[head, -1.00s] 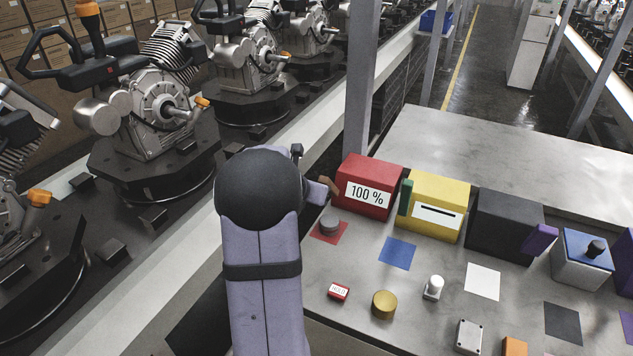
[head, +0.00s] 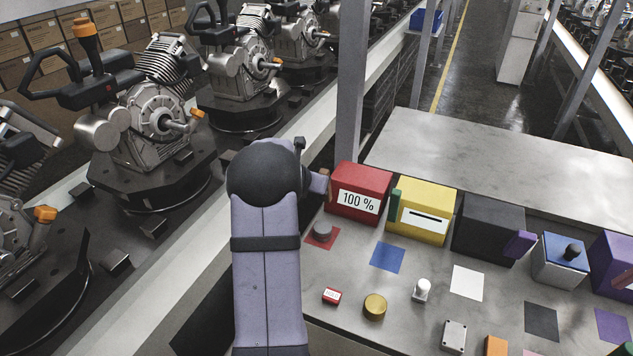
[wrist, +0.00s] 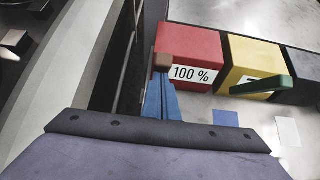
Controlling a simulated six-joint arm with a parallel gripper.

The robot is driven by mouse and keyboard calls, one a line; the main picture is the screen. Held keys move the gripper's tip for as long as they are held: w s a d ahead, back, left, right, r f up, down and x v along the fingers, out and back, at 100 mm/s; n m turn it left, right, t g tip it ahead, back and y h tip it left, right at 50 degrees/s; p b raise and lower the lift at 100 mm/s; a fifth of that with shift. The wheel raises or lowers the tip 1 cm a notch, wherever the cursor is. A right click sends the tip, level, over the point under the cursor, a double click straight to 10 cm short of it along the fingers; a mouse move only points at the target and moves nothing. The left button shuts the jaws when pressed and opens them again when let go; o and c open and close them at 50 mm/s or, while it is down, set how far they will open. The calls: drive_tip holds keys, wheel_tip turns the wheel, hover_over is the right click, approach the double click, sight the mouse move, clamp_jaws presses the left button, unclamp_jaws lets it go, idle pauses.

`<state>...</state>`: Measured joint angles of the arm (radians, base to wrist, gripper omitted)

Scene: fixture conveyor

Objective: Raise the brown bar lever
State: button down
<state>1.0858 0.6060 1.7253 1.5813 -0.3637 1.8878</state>
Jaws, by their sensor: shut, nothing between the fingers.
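The brown bar lever (head: 326,174) is at the left side of the red box (head: 359,195), whose label reads "100 %". Most of the lever is hidden by my arm in the head view. In the wrist view the lever shows as a short brown block (wrist: 162,62) at the left front edge of the red box (wrist: 190,48). My gripper (wrist: 162,78) has its blue fingers shut and empty. Its tips are right at the brown block; I cannot tell whether they touch it. The fingers are hidden in the head view.
A yellow box (head: 425,202) with a green lever (head: 395,201) stands right of the red box, then a black box (head: 487,227). A grey post (head: 350,90) rises behind. Small parts lie in front. Engines on a conveyor (head: 105,300) line the left.

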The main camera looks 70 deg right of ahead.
drive_tip(key=shift+s+d+r, duration=0.1)
drive_tip(key=shift+d+r, duration=0.35)
drive_tip(key=shift+r, duration=0.25)
drive_tip(key=a+f+b, duration=0.3)
drive_tip(key=a+b, duration=0.1)
drive_tip(key=a+r+p, duration=0.2)
drive_tip(key=a+r, duration=0.3)
drive_tip(key=r, duration=0.4)
drive_tip(key=shift+a+r, duration=0.25)
